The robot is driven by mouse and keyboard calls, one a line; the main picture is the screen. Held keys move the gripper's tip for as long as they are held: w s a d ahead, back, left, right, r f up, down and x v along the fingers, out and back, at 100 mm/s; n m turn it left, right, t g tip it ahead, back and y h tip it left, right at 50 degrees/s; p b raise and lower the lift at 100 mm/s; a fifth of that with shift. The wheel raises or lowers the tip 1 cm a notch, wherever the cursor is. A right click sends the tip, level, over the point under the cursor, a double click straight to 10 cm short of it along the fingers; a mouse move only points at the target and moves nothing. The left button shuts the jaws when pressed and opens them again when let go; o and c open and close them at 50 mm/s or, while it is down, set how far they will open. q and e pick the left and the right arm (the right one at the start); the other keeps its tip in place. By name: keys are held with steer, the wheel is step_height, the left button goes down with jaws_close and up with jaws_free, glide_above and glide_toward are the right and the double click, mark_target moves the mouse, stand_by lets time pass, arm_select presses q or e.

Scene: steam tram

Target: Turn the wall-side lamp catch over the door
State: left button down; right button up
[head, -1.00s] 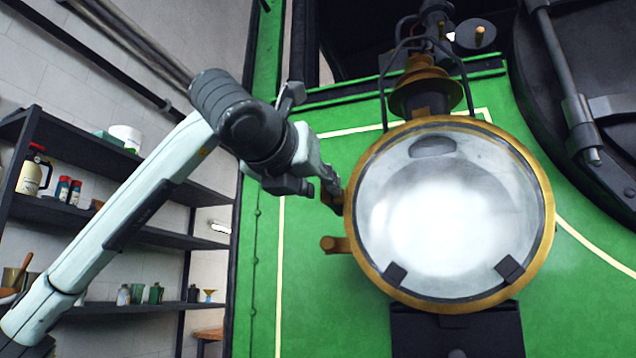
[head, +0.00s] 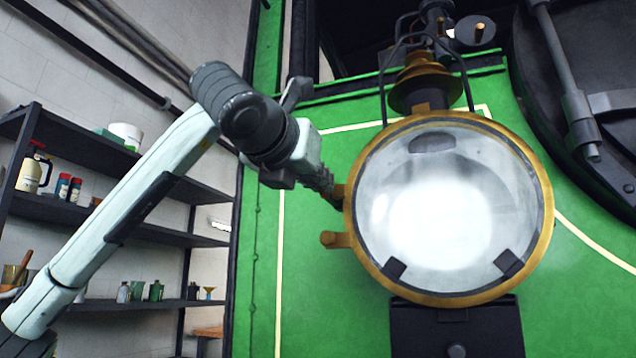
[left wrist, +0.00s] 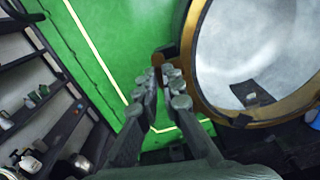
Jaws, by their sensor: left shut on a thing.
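The round lamp (head: 546,235) has a brass rim and a bright glass face and sits on the green front of the tram. Two brass lugs stick out from its left side. The lower lug (head: 335,240) is free. My left gripper (head: 331,190) is at the upper one and is shut on this catch, which the fingers mostly hide. In the left wrist view the fingertips (left wrist: 162,82) are close together beside the lamp rim (left wrist: 191,70), with a brown knob (left wrist: 158,60) just beyond them. My right gripper is out of view.
A dark shelf (head: 150,235) with bottles and a jug (head: 33,170) stands against the wall at left. A dark bracket (head: 490,330) is under the lamp. A dark round door (head: 600,60) is at upper right.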

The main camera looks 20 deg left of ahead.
arm_select(q)
steer(key=m, duration=1.6)
steer(key=shift+d+f+b, duration=0.35)
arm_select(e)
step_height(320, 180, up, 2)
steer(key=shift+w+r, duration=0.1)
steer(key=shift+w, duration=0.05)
arm_select(q)
steer(key=shift+m, duration=0.4)
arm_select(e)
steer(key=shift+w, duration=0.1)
arm_select(q)
steer(key=c, duration=1.7)
jaws_free()
steer(key=shift+s, duration=0.15)
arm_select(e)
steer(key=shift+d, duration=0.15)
arm_select(q)
steer(key=s, duration=1.2)
steer(key=shift+a, duration=0.25)
